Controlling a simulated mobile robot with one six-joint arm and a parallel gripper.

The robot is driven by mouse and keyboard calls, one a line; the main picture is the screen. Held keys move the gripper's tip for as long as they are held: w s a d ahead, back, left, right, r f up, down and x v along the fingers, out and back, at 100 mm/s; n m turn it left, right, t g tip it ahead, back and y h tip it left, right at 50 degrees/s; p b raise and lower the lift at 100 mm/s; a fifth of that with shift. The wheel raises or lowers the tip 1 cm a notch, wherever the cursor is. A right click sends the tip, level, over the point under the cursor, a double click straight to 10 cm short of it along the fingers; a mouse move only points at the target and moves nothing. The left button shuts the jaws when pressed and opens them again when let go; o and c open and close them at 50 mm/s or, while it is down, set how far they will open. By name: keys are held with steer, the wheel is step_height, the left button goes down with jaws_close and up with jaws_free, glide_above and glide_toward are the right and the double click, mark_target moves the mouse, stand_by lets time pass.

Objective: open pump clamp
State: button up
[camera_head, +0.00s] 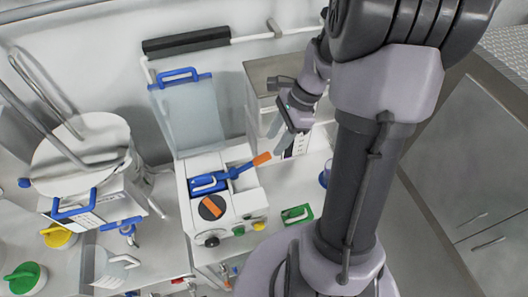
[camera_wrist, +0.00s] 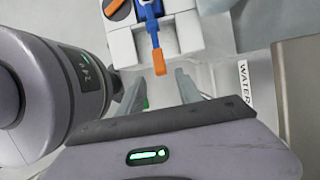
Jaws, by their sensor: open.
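The pump (camera_head: 228,213) is a white box on the bench, with a blue part (camera_head: 207,184) on top and a dark dial with an orange bar (camera_head: 211,207). Its clamp lever (camera_head: 240,170) is blue with an orange tip (camera_head: 262,158) that sticks out past the pump's right side. In the wrist view the orange tip (camera_wrist: 159,63) lies just ahead of my gripper (camera_wrist: 159,90), roughly between the lines of the two fingers. My gripper is open and empty. In the head view my gripper (camera_head: 292,122) is up and right of the tip, apart from it.
A metal-topped box (camera_head: 268,75) stands behind, close to my gripper, and a "WATER" label (camera_wrist: 244,82) shows at right in the wrist view. A clear blue-handled container (camera_head: 187,110) stands behind the pump. A large round vessel (camera_head: 80,150) is at left. A green-handled item (camera_head: 297,214) lies right of the pump.

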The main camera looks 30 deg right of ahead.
mark_target(267, 154)
steer(key=b+x, duration=0.1)
steer(key=x, duration=0.6)
steer(key=shift+r+b, duration=0.1)
steer(key=shift+b, duration=0.2)
jaws_close()
steer(key=shift+r, duration=0.1)
stand_by(0.8)
